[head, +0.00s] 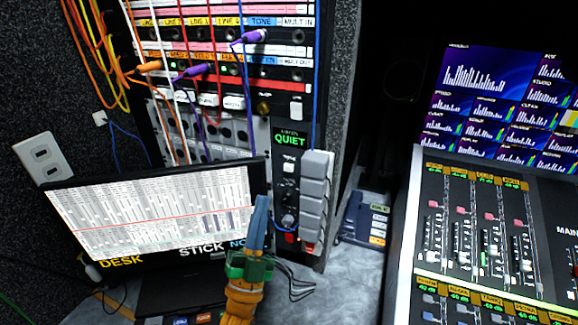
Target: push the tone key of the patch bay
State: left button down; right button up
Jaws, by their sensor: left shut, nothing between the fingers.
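The patch bay (220,80) stands at the upper middle, with rows of labels, jacks and coloured cables. Its blue TONE label (261,21) is in the top row. A purple plug (250,37) sits just below that label. I cannot tell for sure which part is the tone key; a small pale button (296,107) shows on the right of the panel. My left gripper (259,206), with blue fingers, is shut and empty. It points up in front of the monitor's right edge, well below the patch bay and apart from it. My right gripper is not in view.
A monitor (160,215) stands on the left, below the patch bay. Orange, white and purple cables hang across the panel. A mixing console (480,240) and screens (500,110) fill the right.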

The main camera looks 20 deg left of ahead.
aim_at(289, 168)
pick_arm(q)
jog(key=w+b, duration=0.5)
jog(key=w, duration=0.4)
jog(key=shift+a, duration=0.2)
jog(key=shift+s, duration=0.1)
dwell(1.7)
jog(key=shift+w+b, duration=0.45)
jog(key=shift+b, duration=0.1)
